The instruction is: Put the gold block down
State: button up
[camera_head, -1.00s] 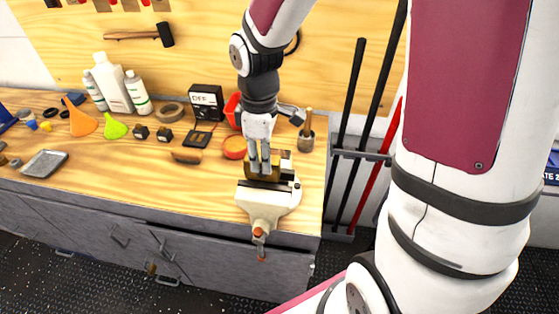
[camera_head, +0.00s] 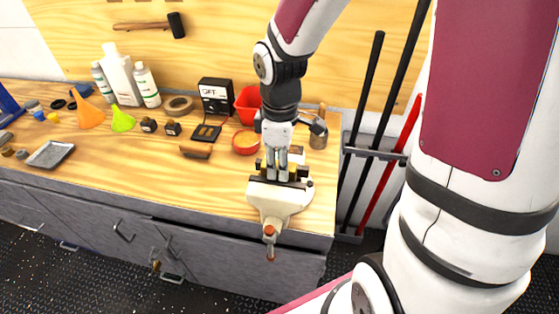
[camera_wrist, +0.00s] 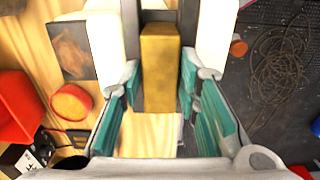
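The gold block (camera_wrist: 161,68) is an upright-looking bar in the wrist view, lying between the dark jaws of the cream vise (camera_head: 281,196). The vise is fixed at the front right of the wooden bench. My gripper (camera_head: 277,178) points down over the vise. In the wrist view its teal-padded fingers (camera_wrist: 160,95) stand apart on either side of the block, with small gaps beside it. The fingers look open. In the head view the fingers and vise hide most of the block, and what bears it from below is hidden.
Behind the vise are an orange bowl (camera_head: 246,142), a red bin (camera_head: 248,103), a cup of tools (camera_head: 318,135) and a brush (camera_head: 196,151). Funnels, bottles and a grey tray (camera_head: 50,154) stand further left. The bench front centre-left is clear. Long bars stand right of the bench.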

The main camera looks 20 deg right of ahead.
jog(key=shift+o, duration=0.7)
notch_tip(320, 180, up, 12)
jog(key=f, duration=0.1)
jog(key=s+r+m+t, duration=0.5)
jog(key=s+r+m, duration=0.4)
jog(key=s, duration=0.5)
jog(key=shift+r+m+p, duration=0.35)
jog(key=shift+m+p, duration=0.05)
jog(key=shift+m, duration=0.5)
jog(key=shift+w, duration=0.1)
